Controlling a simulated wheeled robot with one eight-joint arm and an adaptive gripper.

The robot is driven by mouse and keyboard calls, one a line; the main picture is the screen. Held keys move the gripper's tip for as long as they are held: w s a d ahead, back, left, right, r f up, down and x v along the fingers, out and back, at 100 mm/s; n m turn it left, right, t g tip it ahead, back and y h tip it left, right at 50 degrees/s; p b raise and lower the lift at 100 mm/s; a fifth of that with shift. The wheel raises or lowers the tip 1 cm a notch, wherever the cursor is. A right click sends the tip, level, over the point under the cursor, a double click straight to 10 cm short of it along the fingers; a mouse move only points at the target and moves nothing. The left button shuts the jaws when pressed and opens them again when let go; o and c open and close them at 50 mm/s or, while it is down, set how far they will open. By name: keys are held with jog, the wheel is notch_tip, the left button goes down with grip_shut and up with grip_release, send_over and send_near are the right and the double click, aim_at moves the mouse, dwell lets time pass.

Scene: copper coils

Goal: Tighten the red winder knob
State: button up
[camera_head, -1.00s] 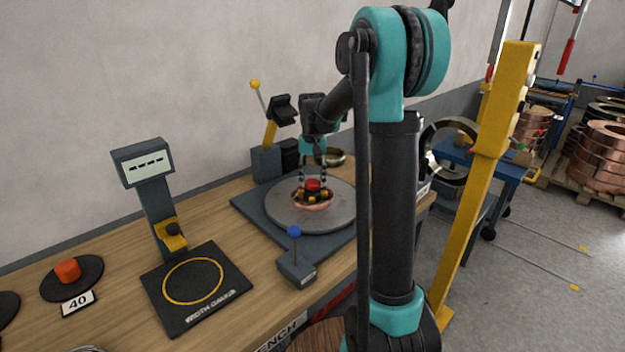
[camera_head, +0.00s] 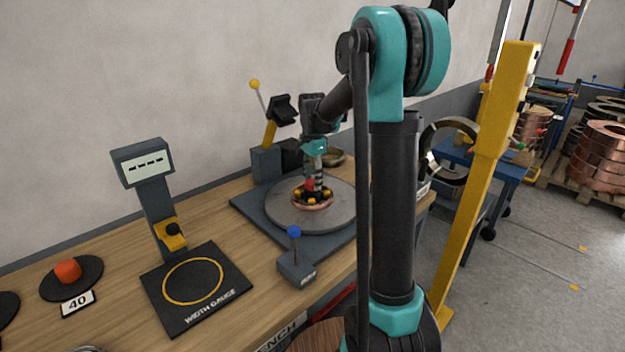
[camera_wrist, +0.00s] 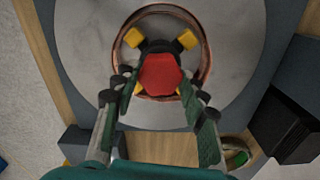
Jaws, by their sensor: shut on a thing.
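The red winder knob (camera_wrist: 160,75) sits at the centre of the winder, on a hub with several yellow blocks (camera_wrist: 187,40). A copper coil (camera_wrist: 205,65) rings the hub on the round grey plate (camera_head: 345,205). My gripper (camera_wrist: 158,88) is above the hub with its fingers on both sides of the knob, shut on it. In the head view my gripper (camera_head: 314,182) covers part of the knob (camera_head: 309,184). The finger contacts are partly hidden there.
A lever with a blue ball (camera_head: 294,232) stands in front of the plate. Behind it is a yellow-arm device (camera_head: 269,135). A width gauge (camera_head: 195,285) and an orange weight (camera_head: 67,270) are at left. A yellow post (camera_head: 485,150) stands at right.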

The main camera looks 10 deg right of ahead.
aim_at(313, 181)
jog(key=m, duration=0.7)
dwell(0.6)
jog(key=o, duration=1.2)
jog(key=shift+c, duration=0.2)
notch_tip(313, 181, up, 12)
